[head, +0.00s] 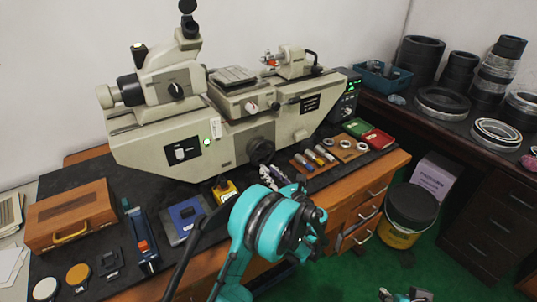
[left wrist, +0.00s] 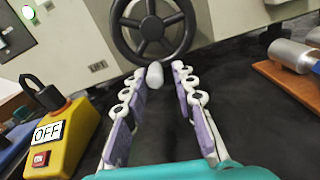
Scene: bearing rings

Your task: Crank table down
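The dark spoked handwheel (head: 261,150) is on the front of the beige measuring machine (head: 165,145). A rounded grey crank handle (left wrist: 155,76) shows at the wheel's lower rim, between or just beyond my left fingertips. My left gripper (left wrist: 160,82) is open, a finger on each side of the handle with gaps visible. In the head view my left gripper (head: 278,180) is below the wheel, partly hidden by its wrist. My right gripper (head: 403,296) barely shows at the bottom edge.
A yellow switch box (head: 224,191) marked "OFF" stands left of my left gripper; it also shows in the left wrist view (left wrist: 60,138). A wooden tray of metal cylinders (head: 314,160) lies to the right. A wooden case (head: 72,214) and blue items stand left.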

